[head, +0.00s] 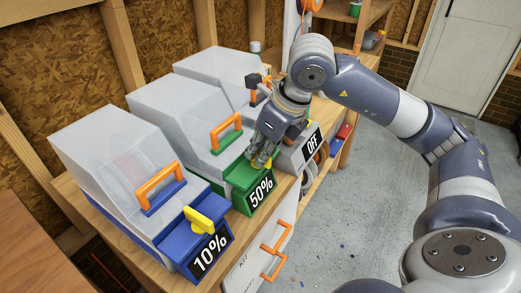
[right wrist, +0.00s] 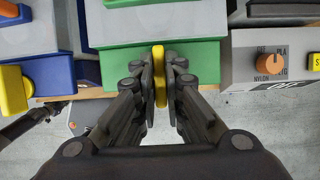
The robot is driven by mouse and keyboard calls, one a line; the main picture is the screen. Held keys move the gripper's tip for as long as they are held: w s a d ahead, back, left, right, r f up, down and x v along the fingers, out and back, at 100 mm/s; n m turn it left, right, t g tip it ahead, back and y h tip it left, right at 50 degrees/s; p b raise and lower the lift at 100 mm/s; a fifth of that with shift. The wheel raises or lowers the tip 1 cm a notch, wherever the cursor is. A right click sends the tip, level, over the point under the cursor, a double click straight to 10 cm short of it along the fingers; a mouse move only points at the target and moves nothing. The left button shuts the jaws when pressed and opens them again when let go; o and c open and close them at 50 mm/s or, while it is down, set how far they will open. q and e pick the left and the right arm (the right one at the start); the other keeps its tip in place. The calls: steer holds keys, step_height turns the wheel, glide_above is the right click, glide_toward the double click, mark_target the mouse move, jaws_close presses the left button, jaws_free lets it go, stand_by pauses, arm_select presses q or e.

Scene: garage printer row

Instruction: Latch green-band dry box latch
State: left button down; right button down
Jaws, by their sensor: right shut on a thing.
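The green-band dry box (head: 240,173) is the middle box on the bench, with a clear grey lid, an orange handle (head: 226,131) and a 50% label (head: 261,190). My right gripper (head: 264,160) is at its front, over the green band. In the right wrist view its fingers are shut on the yellow latch (right wrist: 159,78), which stands in front of the green band (right wrist: 205,60). The fingers hide the sides of the latch, and I cannot tell whether it is engaged. My left gripper is not in view.
The blue-band dry box (head: 187,205), labelled 10%, stands to the left with its own yellow latch (head: 205,221). The floor (head: 345,225) beyond the bench is mostly clear.

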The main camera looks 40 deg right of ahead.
steer(key=c, duration=1.7)
jaws_free()
steer(key=shift+r, duration=0.1)
steer(key=v, duration=1.1)
steer(key=shift+s+d+r, duration=0.1)
steer(key=shift+s+r, duration=0.2)
steer(key=shift+r, duration=0.05)
